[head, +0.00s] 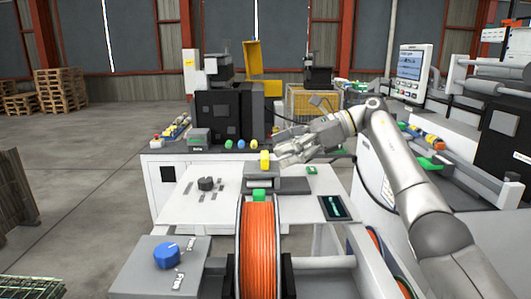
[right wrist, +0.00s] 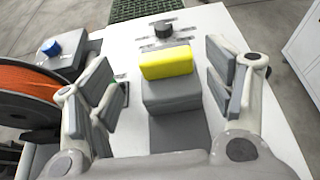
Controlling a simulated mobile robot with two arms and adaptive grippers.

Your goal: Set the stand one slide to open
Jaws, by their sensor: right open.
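A small slide with a yellow block (head: 265,161) on top of a grey body (head: 262,180) stands on the white table, above the orange reel. In the right wrist view the yellow block (right wrist: 167,62) and its grey body (right wrist: 170,95) sit between my spread fingers. I cannot tell from any label whether this is the stand one slide, nor whether it is open. My right gripper (head: 287,155) comes in from the right and is open, with gaps between its fingers (right wrist: 160,85) and the block on both sides. My left gripper is not in view.
The orange reel (head: 259,250) stands in front of the slide. A black round knob (head: 206,184) and several small grey pieces lie on the white table (head: 190,220) to the left. A blue knob (head: 167,256) sits on a grey box at the front left. A dark panel (head: 333,208) lies at right.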

